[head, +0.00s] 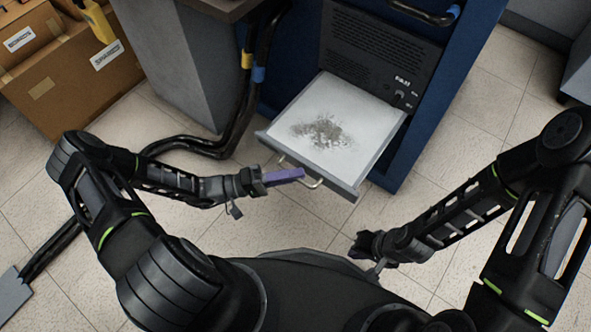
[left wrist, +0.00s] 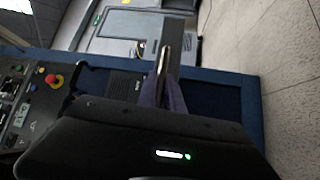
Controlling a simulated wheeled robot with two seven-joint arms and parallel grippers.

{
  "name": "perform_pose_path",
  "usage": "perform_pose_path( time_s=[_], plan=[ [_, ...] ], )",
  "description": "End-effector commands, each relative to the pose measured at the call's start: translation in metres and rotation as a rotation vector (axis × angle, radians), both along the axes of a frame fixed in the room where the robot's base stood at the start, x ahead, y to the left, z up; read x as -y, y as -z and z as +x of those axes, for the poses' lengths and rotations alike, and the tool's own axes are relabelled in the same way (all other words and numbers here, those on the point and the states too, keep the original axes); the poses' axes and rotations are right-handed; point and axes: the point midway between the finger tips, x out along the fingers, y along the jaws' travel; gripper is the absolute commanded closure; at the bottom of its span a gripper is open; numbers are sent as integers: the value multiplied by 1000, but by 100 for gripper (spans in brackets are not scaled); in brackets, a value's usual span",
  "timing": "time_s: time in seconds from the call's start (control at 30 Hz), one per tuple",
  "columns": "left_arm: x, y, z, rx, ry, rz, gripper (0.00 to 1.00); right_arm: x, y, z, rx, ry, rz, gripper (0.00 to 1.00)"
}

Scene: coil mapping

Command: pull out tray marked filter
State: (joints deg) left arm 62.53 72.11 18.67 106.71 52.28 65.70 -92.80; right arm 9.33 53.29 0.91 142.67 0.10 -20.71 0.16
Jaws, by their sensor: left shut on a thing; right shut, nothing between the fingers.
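The tray (head: 335,184) stands slid out of the dark blue cabinet (head: 418,129). Its white bottom carries scattered grey debris (head: 322,130). A metal bar handle (head: 313,183) is on its front face. My left gripper (head: 292,175), with purple fingers, is at the handle's left part. In the left wrist view, the fingers (left wrist: 165,95) are shut around the metal handle (left wrist: 162,60). My right gripper (head: 368,246) is shut and empty, low in front of the tray and apart from it. I cannot read a filter mark on the tray.
Thick black cables (head: 215,146) run down the cabinet's left side and across the floor. Cardboard boxes (head: 75,75) stand at the upper left. The tiled floor (head: 460,125) right of the cabinet is clear. Controls with a red button (left wrist: 51,79) show in the left wrist view.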

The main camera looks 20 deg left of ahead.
Motion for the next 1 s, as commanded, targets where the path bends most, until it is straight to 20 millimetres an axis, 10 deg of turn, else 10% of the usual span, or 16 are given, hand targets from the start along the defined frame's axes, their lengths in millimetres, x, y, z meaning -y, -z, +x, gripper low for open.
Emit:
perform_pose_path(
  time_s=[0.2,0.57,1.0],
  plan=[
    [0,1,0,-1,0,3,81,0,0,0,0,0,0,100],
    [-3,1,0,0,-2,3,81,0,0,0,0,0,0,100],
    [-61,9,-24,0,-3,3,81,-1,-6,-1,-3,-3,2,100]
  ],
)
